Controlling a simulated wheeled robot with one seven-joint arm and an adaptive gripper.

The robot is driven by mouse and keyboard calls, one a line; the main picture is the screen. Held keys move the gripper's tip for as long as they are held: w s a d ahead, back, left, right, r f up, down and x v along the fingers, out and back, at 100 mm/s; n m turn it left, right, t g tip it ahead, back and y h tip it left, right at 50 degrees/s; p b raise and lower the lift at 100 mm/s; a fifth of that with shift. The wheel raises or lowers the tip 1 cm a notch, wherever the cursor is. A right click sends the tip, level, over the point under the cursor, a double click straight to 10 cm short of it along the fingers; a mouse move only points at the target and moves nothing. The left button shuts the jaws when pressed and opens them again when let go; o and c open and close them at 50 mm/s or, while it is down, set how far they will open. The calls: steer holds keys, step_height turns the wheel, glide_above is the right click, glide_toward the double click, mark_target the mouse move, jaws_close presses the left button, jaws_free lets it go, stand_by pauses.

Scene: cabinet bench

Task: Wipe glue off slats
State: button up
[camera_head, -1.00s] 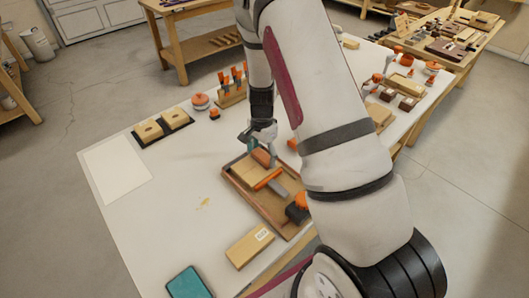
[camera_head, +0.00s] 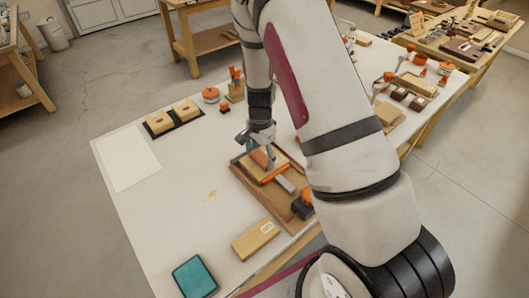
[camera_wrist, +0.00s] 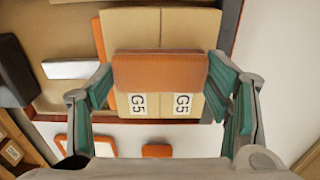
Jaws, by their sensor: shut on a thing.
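Two pale wooden slats (camera_wrist: 160,24) lie side by side in the wrist view, each with a "G5" label near one end. In the head view the slats (camera_head: 252,168) lie in a shallow brown wooden tray (camera_head: 245,183). My gripper (camera_wrist: 165,78), with teal finger pads, is shut on an orange-brown block (camera_wrist: 160,72) above the labelled ends. The block (camera_head: 262,157) also shows in the head view. I cannot tell whether it touches the slats.
An orange bar (camera_head: 276,174), a grey piece (camera_head: 286,184) and a black-and-orange item (camera_head: 303,203) are at the tray. A tan box (camera_head: 256,240) and teal pad (camera_head: 195,276) lie in front. The left tabletop (camera_head: 150,215) is largely clear.

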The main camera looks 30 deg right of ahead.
mark_target(251, 168)
steer(key=shift+s+a, duration=0.25)
steer(key=shift+a, duration=0.85)
steer(key=shift+s+a+p, duration=0.15)
steer(key=shift+a+p, duration=0.2)
steer(key=shift+a, duration=0.65)
steer(key=shift+r+p, duration=1.15)
steer(key=shift+r, duration=1.85)
